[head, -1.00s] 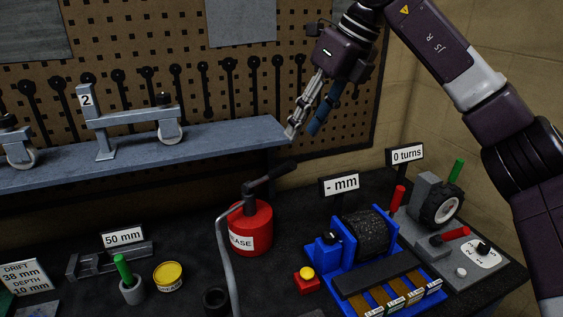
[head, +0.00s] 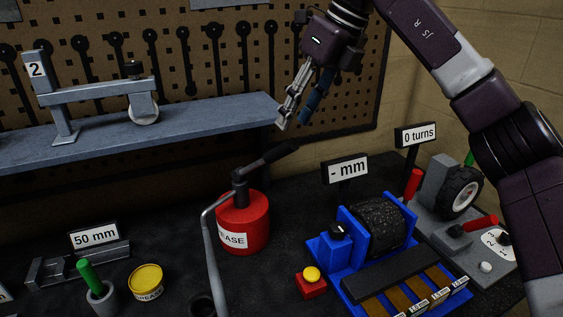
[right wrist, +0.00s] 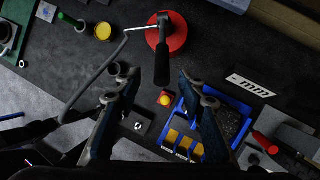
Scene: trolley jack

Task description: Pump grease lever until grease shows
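The red grease pump (head: 243,224) stands on the dark bench, its label partly hidden by its bent grey hose (head: 213,255). Its black lever (head: 268,158) slants up to the right from the pump top. No grease is visible at the hose. My right gripper (head: 292,121) hangs above the lever's outer end, apart from it. In the right wrist view the two fingers of my right gripper (right wrist: 165,88) are spread, with the lever handle (right wrist: 162,62) lying below and ahead, between their lines. My left gripper is not in view.
A yellow grease tin (head: 146,282) and a cup with a green handle (head: 92,281) stand left. A blue fixture (head: 336,247) with a "- mm" sign (head: 345,169) and a yellow-topped red button (head: 311,283) stand right. A grey shelf (head: 190,125) runs behind, near my right gripper.

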